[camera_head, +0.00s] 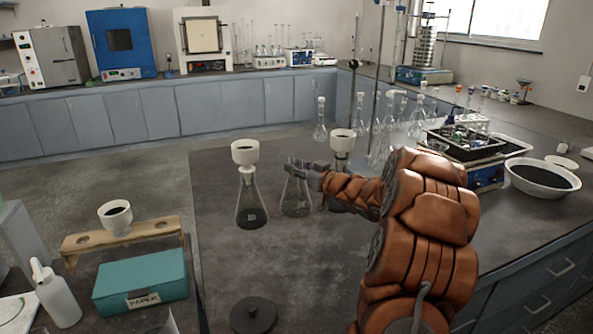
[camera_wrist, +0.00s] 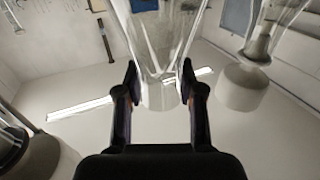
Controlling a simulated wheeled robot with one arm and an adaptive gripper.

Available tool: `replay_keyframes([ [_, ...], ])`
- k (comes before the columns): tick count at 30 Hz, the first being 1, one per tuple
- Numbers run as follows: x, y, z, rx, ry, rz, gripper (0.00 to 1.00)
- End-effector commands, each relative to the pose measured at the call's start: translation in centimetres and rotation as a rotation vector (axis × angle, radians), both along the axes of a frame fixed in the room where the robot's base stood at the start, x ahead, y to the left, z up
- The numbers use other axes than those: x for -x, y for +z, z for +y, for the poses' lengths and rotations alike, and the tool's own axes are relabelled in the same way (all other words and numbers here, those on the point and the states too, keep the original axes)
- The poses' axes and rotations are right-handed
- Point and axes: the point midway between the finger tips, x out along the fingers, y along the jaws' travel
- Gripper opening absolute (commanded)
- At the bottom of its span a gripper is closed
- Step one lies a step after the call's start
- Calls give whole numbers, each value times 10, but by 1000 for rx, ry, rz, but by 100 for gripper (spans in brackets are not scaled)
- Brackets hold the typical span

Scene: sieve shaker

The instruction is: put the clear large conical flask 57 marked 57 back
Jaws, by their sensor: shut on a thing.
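A clear conical flask (camera_head: 296,199) is in my gripper (camera_head: 301,168), beside a flask with a funnel. It looks upright, with its base at or just above the dark bench; I cannot tell whether it touches. The fingers close on its neck from the right. In the wrist view my gripper (camera_wrist: 160,80) has a finger on each side of the clear neck (camera_wrist: 158,45), and the picture looks upside down. Any number on this flask is too small to read.
Left of it stands a flask (camera_head: 251,203) with dark contents and a white funnel (camera_head: 245,152). Another white funnel (camera_head: 342,140) stands close behind my gripper. Volumetric flasks (camera_head: 320,122) stand farther back. A wooden funnel rack (camera_head: 78,242) is at left.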

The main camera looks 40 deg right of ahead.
Motion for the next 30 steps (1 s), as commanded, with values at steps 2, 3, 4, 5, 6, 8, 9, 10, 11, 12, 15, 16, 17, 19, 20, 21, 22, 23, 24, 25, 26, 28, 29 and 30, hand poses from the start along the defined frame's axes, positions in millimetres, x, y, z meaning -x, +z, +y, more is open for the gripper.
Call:
replay_keyframes([
  [2,0,-8,0,-2,0,0,0],
  [3,0,-10,0,0,0,0,0],
  [4,0,-10,0,1,0,-1,0],
  [5,0,-9,0,2,0,-1,0],
  [6,0,-9,0,2,0,-1,0],
  [8,0,-9,0,2,0,-1,0],
  [9,0,-9,0,2,0,-1,0],
  [10,0,-9,0,2,0,-1,0],
  [11,0,-9,0,2,0,-1,0],
  [12,0,-11,0,2,0,-1,0],
  [15,0,-12,0,3,1,-1,42],
  [16,0,-11,1,3,1,-1,45],
  [17,0,-11,0,2,1,-1,48],
  [19,0,-11,0,2,1,-1,56],
  [20,0,-11,0,2,1,-1,59],
  [21,0,-11,0,2,1,-1,63],
  [22,0,-11,0,2,1,-1,63],
  [23,0,-11,0,2,1,-1,63],
  [24,0,-11,0,2,0,-1,63],
  [25,0,-11,0,2,0,-1,63],
  [26,0,-12,0,2,0,-1,63],
  [28,0,-11,0,2,0,-1,63],
  [29,0,-11,0,2,0,-1,63],
  [30,0,-11,0,2,0,-1,63],
])
